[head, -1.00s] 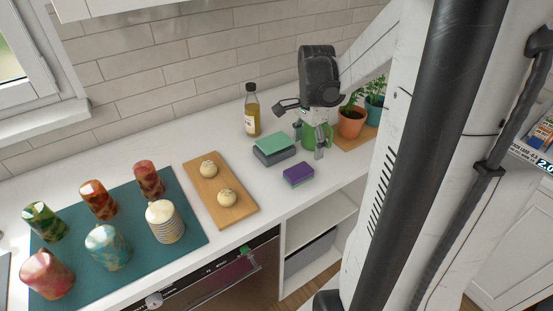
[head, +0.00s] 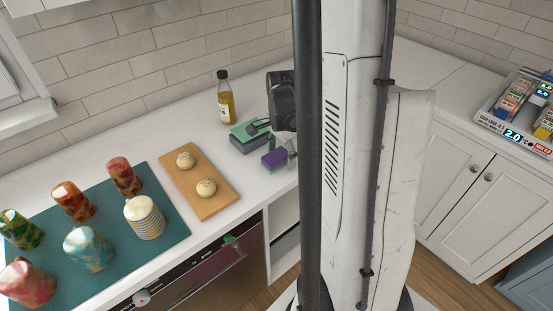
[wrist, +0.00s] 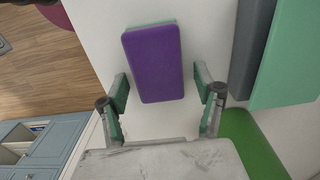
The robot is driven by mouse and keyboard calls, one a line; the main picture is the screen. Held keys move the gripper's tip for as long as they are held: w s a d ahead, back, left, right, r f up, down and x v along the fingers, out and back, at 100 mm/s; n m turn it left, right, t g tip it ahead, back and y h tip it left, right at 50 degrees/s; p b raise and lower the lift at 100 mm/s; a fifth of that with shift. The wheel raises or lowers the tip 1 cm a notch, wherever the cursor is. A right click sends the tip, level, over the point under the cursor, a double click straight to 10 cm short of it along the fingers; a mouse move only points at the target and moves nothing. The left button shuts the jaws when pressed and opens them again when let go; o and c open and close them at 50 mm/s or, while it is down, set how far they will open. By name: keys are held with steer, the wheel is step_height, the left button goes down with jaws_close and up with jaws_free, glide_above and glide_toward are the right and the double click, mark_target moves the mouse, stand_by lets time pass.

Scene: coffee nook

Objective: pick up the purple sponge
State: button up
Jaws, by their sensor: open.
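The purple sponge (head: 275,159) lies on the white counter near its front edge; its underside layer is green. In the wrist view the purple sponge (wrist: 154,64) sits between and slightly ahead of the two fingertips. My gripper (wrist: 162,85) is open and empty, one finger on each side of the sponge's near end with gaps to it. In the head view my gripper (head: 274,138) is above and around the sponge area, partly hidden by my own arm column.
A green object (wrist: 252,140) is at lower right. An oil bottle (head: 225,98) and a wooden board (head: 215,207) with two round buns stand left. A teal mat (head: 172,237) holds several cups.

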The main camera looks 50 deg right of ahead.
mark_target(280, 154)
steer(key=shift+f, duration=0.15)
steer(key=c, duration=0.9)
steer(key=shift+c, duration=0.2)
steer(key=shift+r, duration=0.9)
steer(key=r, duration=0.2)
steer(key=shift+a+r, duration=0.4)
steer(key=s+a+r, duration=0.1)
steer(key=a+r, duration=0.5)
steer(key=a, duration=0.5)
steer(key=shift+r, duration=0.25)
steer(key=shift+o, duration=0.4)
